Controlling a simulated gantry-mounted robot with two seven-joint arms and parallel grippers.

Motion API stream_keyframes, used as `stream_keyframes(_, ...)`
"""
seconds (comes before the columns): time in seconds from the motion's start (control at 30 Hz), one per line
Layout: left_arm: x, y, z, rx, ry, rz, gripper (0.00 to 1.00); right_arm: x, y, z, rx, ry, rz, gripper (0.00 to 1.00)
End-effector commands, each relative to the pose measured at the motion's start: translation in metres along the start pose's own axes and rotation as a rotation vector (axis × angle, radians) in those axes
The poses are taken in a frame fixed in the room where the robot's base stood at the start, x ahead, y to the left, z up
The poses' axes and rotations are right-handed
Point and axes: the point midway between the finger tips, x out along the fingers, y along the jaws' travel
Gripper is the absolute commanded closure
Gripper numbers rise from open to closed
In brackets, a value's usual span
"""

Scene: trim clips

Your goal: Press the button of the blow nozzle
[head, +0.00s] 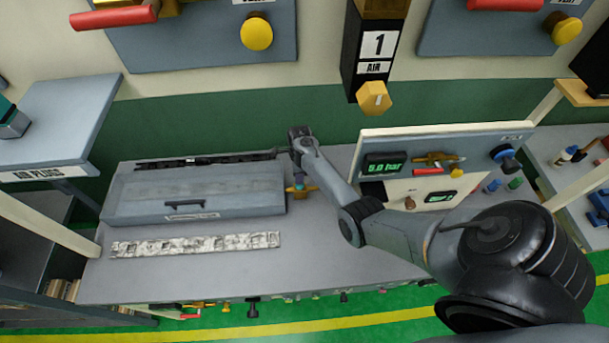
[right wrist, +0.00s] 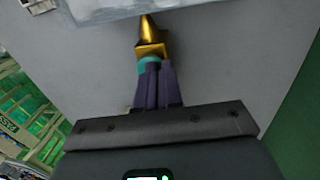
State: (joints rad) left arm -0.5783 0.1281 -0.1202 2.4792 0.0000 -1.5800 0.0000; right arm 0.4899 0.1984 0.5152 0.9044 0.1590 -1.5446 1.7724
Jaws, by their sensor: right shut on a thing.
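The blow nozzle (right wrist: 150,45) is a brass piece with a pointed tip and a teal band at its base. In the right wrist view, the dark purple fingers of my right gripper (right wrist: 155,76) are shut on it at the teal band. Its tip points away from the gripper, toward a pale grey edge. In the head view the nozzle (head: 300,189) shows small beside the right end of the grey case, below my right gripper (head: 299,181). I cannot make out its button in either view. My left gripper is not in view.
A closed grey case (head: 200,190) and a silvery strip (head: 195,244) are on the grey bench (head: 190,280). A panel with a 5.0 bar display (head: 384,164) stands to the right.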

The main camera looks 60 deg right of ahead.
Motion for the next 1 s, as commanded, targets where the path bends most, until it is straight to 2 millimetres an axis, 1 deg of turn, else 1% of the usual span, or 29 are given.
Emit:
stream_keyframes(0.03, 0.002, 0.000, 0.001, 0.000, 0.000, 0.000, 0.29, 0.015, 0.008, -0.004, 0.000, 0.010, 0.021, 1.00)
stream_keyframes(0.23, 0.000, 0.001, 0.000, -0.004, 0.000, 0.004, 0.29, 0.012, 0.008, -0.003, 0.000, 0.009, 0.021, 1.00)
stream_keyframes(0.37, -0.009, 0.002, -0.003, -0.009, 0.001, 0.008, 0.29, 0.002, 0.008, -0.003, 0.001, 0.008, 0.019, 1.00)
stream_keyframes(0.47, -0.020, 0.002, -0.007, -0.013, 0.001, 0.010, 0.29, -0.011, 0.007, -0.002, -0.001, 0.007, 0.017, 1.00)
stream_keyframes(0.67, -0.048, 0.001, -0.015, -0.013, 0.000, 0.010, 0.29, -0.050, 0.002, 0.001, -0.001, 0.001, 0.000, 1.00)
stream_keyframes(0.7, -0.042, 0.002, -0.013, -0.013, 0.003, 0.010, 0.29, -0.052, 0.000, 0.000, 0.000, 0.001, -0.003, 1.00)
stream_keyframes(0.73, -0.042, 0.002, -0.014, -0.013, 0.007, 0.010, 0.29, -0.058, -0.001, 0.000, 0.001, 0.001, -0.005, 1.00)
stream_keyframes(0.9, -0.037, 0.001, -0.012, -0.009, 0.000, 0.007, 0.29, -0.093, -0.001, 0.000, 0.001, 0.000, -0.005, 1.00)
stream_keyframes(1.0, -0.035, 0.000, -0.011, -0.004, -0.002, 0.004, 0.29, -0.111, -0.002, 0.000, 0.000, 0.001, -0.006, 1.00)
